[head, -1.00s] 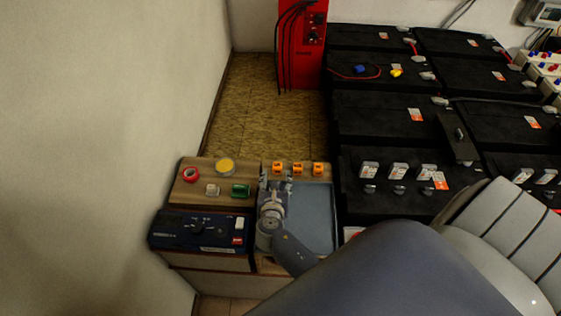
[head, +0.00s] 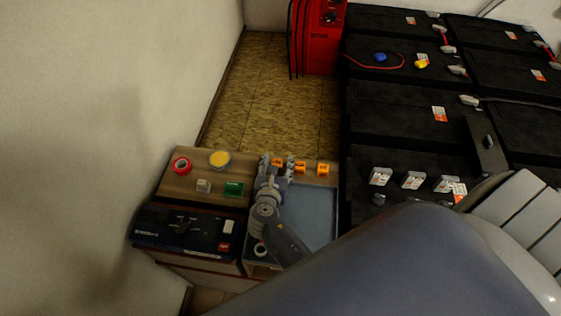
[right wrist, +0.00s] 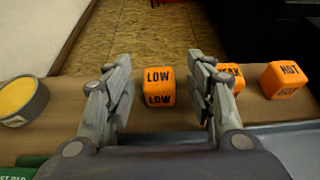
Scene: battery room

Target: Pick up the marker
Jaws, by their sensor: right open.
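Three orange block markers stand in a row at the back of the wooden bench top. The left one, the LOW marker (right wrist: 160,87), has black lettering; it also shows in the head view (head: 277,162). The middle marker (head: 300,166) is partly behind a finger in the right wrist view. My left gripper is out of view.
A blue-grey tray (head: 313,215) lies beneath and right of my right arm. Red tape (head: 181,165), a yellow round tin (head: 220,159) and a green box (head: 233,189) lie to the left. Black batteries (head: 395,120) stand on the right, a wall on the left.

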